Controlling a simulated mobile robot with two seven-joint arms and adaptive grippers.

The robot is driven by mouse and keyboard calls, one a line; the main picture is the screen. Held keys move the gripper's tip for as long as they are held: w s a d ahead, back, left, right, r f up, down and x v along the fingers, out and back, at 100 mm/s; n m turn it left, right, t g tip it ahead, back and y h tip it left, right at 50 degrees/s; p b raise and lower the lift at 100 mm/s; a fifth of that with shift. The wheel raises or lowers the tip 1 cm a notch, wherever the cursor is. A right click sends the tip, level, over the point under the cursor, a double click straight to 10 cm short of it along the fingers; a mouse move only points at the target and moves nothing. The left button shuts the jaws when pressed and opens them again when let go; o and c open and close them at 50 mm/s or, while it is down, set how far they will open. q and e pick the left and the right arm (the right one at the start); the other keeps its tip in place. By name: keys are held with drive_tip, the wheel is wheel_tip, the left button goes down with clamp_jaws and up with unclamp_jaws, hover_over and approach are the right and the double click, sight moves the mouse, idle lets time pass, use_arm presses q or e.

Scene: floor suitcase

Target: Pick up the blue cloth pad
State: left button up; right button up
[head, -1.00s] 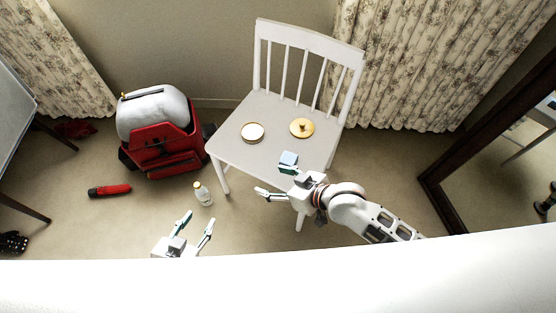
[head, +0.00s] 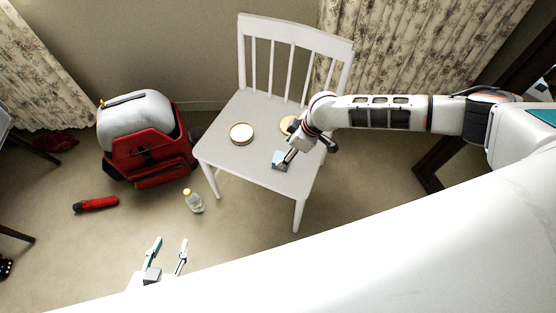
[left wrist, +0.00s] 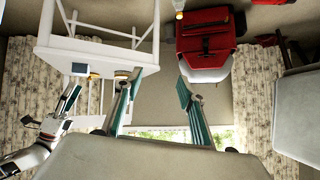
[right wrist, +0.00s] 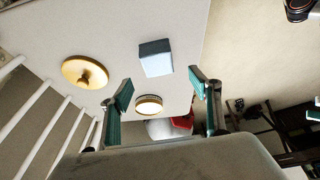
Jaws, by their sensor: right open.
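The blue cloth pad (head: 280,160) is a small light-blue block on the front right part of the white chair's seat (head: 232,165). In the right wrist view the pad (right wrist: 156,58) shows a pale face and a darker blue-grey side, beyond the fingertips. My right gripper (right wrist: 160,95) is open and empty, with the pad lying ahead of the gap between its fingers. In the head view the right gripper's fingers (head: 289,157) overlap the pad; contact cannot be told. My left gripper (head: 167,256) is open and empty, low over the floor, away from the chair.
A round cream-topped tin (head: 241,133) and a gold knobbed lid (right wrist: 85,72) lie on the seat near the pad. The chair's slatted back stands behind. A red suitcase (head: 140,150), a bottle (head: 194,201) and a red cylinder (head: 96,204) are on the floor at left.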

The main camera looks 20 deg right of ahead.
sight(278, 156)
drive_tip(key=x, duration=0.2)
drive_tip(key=shift+f+b, duration=0.35)
drive_tip(key=x, duration=0.1)
drive_tip(key=b+x, duration=0.1)
drive_tip(key=x, duration=0.1)
drive_tip(key=shift+s+d+f, duration=0.15)
drive_tip(key=shift+d+f, duration=0.05)
drive_tip(key=shift+f, duration=0.25)
drive_tip(key=shift+w+a+f+b, duration=0.2)
drive_tip(key=shift+w+f+b, duration=0.1)
drive_tip(key=shift+f+b, duration=0.1)
drive_tip(key=shift+r, duration=0.15)
use_arm(q)
drive_tip(key=shift+w+f, duration=0.25)
drive_tip(key=shift+f, duration=0.25)
use_arm(e)
drive_tip(key=c, duration=1.2)
